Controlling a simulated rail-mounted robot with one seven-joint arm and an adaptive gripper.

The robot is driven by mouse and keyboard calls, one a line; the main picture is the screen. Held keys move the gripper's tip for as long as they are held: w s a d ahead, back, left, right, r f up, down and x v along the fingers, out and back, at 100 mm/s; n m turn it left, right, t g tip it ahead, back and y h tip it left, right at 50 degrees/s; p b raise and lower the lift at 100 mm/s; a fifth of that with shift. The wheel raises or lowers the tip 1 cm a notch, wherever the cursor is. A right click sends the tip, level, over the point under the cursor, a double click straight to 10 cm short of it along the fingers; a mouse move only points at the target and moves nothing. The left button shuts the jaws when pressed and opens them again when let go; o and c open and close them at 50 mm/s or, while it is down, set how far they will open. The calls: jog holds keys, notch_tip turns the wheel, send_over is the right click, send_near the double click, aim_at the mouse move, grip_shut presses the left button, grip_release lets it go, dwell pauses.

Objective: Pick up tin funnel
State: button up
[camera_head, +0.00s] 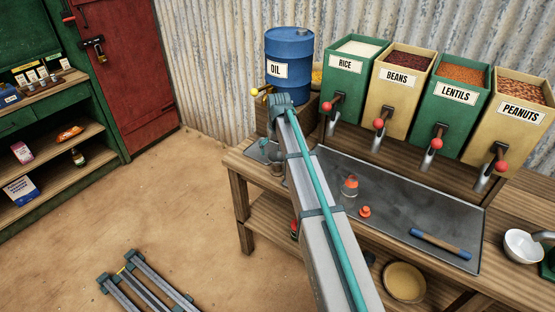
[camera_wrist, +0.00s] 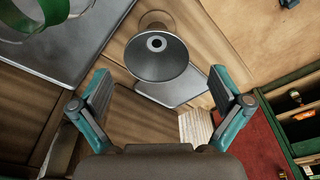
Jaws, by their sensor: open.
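The tin funnel (camera_wrist: 157,62) is a dark grey cone with a small round hole at its middle, seen end-on in the wrist view. It is at the upper middle, ahead of my gripper (camera_wrist: 160,76). My gripper is open, with one teal-and-grey finger on each side and the funnel apart from both. In the head view my arm crosses the counter, and the gripper and funnel are mostly hidden or too small to make out beside it.
A grey metal tray (camera_head: 400,212) lies on the wooden counter with a blue-handled roller (camera_head: 441,243) and small red-topped items. A blue oil drum (camera_head: 290,62) and labelled dispensers stand behind. A green round rim (camera_wrist: 45,15) shows at the wrist view's upper left.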

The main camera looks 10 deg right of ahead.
aim_at(278, 156)
jog(key=shift+w+d+f+p, duration=0.15)
jog(key=shift+w+f+p, duration=0.1)
jog(key=shift+f+p, duration=0.3)
jog(key=shift+w+d+f+p, duration=0.1)
jog(key=shift+w+f+p, duration=0.15)
jog(key=shift+f, duration=0.7)
jog(key=shift+w+f+p, duration=0.1)
jog(key=shift+f+p, duration=0.1)
jog(key=shift+f, duration=0.7)
jog(key=c, duration=0.9)
